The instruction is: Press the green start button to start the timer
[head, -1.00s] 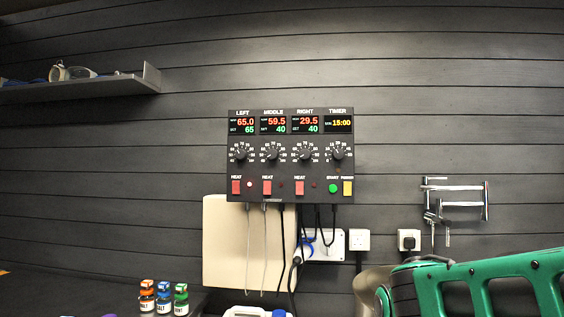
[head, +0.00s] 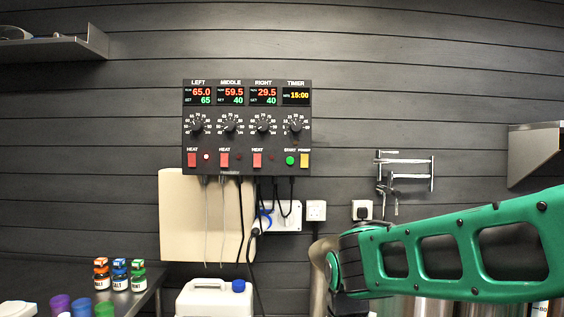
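The green start button (head: 290,160) sits at the lower right of the black control panel (head: 247,148) on the wall, just left of a yellow button (head: 305,160). The timer display (head: 296,96) at the panel's upper right reads 15:00. The timer dial (head: 296,126) is between the display and the green button. My green arm reaches in from the right, below and to the right of the panel. My gripper is not visible in the head view. Nothing touches the button.
Cables hang below the panel past a cream board (head: 185,215) and wall sockets (head: 316,210). A metal wall bracket (head: 405,175) is right of the panel. A white canister (head: 215,299) and small jars (head: 120,274) stand below. Shelves flank the wall. The wall before the panel is clear.

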